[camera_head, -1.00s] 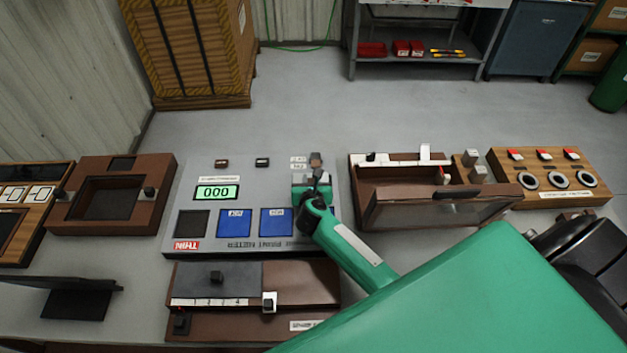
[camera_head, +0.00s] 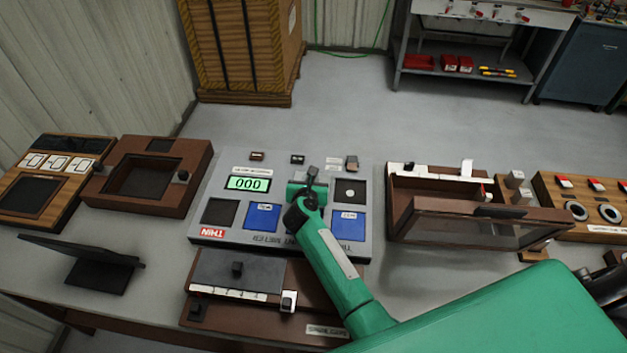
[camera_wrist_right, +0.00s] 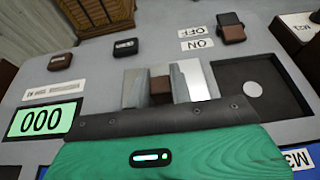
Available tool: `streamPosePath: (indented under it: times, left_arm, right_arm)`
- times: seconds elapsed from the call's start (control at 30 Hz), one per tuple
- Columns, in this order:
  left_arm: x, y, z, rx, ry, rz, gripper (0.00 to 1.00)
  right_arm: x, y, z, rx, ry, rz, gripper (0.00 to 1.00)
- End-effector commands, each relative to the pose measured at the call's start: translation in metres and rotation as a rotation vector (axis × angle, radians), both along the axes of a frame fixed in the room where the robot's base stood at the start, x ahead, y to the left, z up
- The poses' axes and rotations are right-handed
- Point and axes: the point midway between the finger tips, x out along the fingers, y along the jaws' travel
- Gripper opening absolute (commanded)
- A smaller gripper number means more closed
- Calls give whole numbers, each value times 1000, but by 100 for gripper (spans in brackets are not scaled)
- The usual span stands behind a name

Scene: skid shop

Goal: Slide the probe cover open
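The grey test panel (camera_head: 226,160) has a green display (camera_head: 248,184) reading 000, which also shows in the wrist view (camera_wrist_right: 44,119). At its right a dark square recess (camera_head: 350,192) with a light round disc lies uncovered; it also shows in the wrist view (camera_wrist_right: 258,88). My right gripper (camera_head: 308,180) is just left of this recess. In the wrist view its two fingers (camera_wrist_right: 161,86) stand either side of a small brown knob (camera_wrist_right: 161,84), apparently gripping it. The probe cover under the knob is largely hidden by the gripper. My left gripper is out of view.
Blue pads (camera_head: 262,217) lie along the panel's front. A brown box with a grey plate (camera_head: 240,268) stands in front of it. An open brown case (camera_head: 470,232) is to the right, a brown framed box (camera_head: 150,178) to the left, and a dark screen (camera_head: 80,262) at front left.

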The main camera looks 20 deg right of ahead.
Motion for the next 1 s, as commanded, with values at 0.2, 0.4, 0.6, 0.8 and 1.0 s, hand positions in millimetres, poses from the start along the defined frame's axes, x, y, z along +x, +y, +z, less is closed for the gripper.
streamPosePath:
  times: [0.2, 0.4, 0.6, 0.8, 1.0]
  left_arm:
    - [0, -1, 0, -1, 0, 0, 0]
    - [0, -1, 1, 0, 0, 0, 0]
    - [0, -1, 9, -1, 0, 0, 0]
    - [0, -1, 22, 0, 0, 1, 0]
    - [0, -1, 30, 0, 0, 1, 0]
  right_arm:
    - [0, 3, 0, 3, -2, 4, 44]
    - [0, 1, 1, 2, -1, 3, 44]
    - [-7, -14, 3, -1, -2, 2, 44]
    - [-22, -46, 3, -4, 0, 2, 44]
    - [-37, -78, 2, -3, -1, 1, 44]
